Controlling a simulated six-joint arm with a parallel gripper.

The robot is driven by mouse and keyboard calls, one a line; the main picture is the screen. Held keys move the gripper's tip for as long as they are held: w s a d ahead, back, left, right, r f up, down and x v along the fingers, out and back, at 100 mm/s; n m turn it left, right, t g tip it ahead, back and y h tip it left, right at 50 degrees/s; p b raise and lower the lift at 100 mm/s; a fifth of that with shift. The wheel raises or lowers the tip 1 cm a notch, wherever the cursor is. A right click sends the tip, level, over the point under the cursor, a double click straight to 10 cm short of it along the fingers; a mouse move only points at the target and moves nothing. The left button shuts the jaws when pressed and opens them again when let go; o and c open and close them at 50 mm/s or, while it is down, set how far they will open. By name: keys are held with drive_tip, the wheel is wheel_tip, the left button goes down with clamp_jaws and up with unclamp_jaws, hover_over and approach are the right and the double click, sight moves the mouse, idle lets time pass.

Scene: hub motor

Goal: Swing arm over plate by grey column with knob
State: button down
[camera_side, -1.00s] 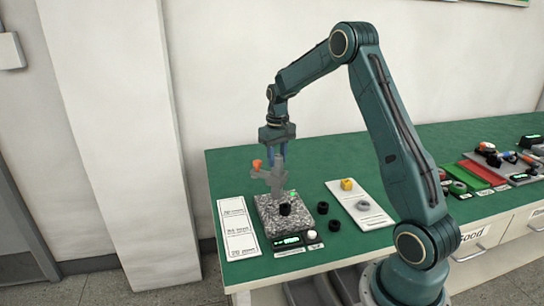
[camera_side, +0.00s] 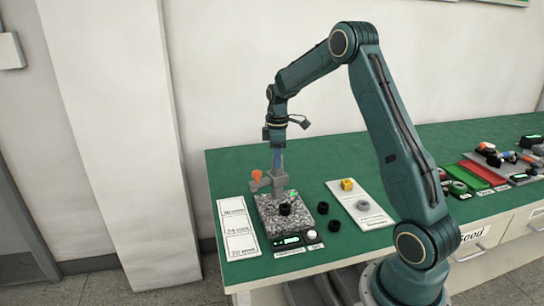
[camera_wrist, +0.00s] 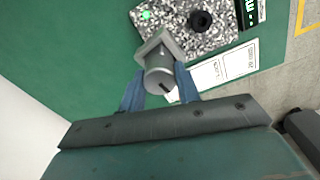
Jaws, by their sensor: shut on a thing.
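The speckled granite plate (camera_side: 270,222) lies near the left end of the green bench. The grey column (camera_side: 278,186) rises at its back edge, with a short grey arm and an orange knob (camera_side: 256,175) to the left. A black round part (camera_side: 285,208) sits on the plate. My gripper (camera_side: 277,168) points down, its blue fingers shut on the top of the grey column. In the wrist view the fingers (camera_wrist: 160,88) flank the column's grey cylinder (camera_wrist: 160,76), with the plate (camera_wrist: 182,34) beyond. The knob is not visible there.
Two black rings (camera_side: 334,226) stand right of the plate. A white card (camera_side: 372,217) holds a yellow part (camera_side: 347,184) and a grey ring (camera_side: 362,205). A labelled white sheet (camera_side: 237,230) lies to the left. Coloured trays (camera_side: 483,173) are far right.

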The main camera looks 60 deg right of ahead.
drive_tip(key=n, duration=0.4)
drive_tip(key=shift+r+n, duration=0.1)
drive_tip(key=shift+n, duration=0.2)
drive_tip(key=n, duration=0.3)
drive_tip(key=shift+n, duration=0.4)
drive_tip(key=n, duration=0.3)
drive_tip(key=shift+n, duration=2.1)
drive_tip(key=c, duration=1)
unclamp_jaws()
drive_tip(key=shift+s, duration=0.1)
